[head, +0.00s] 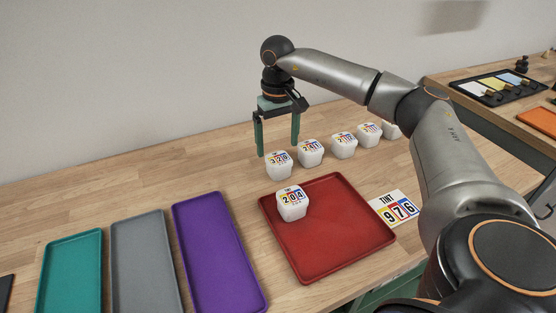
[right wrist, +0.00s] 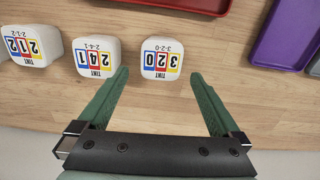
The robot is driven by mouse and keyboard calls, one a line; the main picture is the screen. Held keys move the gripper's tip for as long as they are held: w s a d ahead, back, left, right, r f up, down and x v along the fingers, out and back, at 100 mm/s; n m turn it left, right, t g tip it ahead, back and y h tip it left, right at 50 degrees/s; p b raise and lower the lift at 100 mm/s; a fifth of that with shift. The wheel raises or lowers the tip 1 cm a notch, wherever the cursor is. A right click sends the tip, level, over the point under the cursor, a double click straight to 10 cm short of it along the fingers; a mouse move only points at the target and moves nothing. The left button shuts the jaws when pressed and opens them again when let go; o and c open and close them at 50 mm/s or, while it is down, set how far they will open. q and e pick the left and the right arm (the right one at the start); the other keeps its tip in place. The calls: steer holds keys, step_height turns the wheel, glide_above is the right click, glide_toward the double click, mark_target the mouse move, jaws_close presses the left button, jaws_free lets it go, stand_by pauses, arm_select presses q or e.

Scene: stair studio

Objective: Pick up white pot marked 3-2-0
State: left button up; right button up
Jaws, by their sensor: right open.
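The white pot marked 3-2-0 (head: 279,165) stands on the wooden table, at the left end of a row of white pots. It also shows in the right wrist view (right wrist: 161,59), label up and upside down, just beyond my fingertips and between their lines. My right gripper (head: 277,150) is open, pointing down above and just behind this pot, with green fingers apart. In the right wrist view the gripper (right wrist: 158,72) holds nothing. My left gripper is not in view.
Pot 2-4-1 (head: 311,153) stands close beside it, with more pots further right. Pot 2-0-4 (head: 292,203) sits on the red tray (head: 338,254). A tint card 976 (head: 396,208) lies right of it. Purple (head: 218,250), grey (head: 145,260) and teal (head: 71,270) trays lie left.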

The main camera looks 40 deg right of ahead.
mark_target(279, 158)
steer(key=f, duration=0.5)
steer(key=shift+s+a+f, duration=0.15)
steer(key=shift+s, duration=0.25)
steer(key=c, duration=1.3)
steer(key=shift+c, duration=0.5)
steer(key=shift+r, duration=0.2)
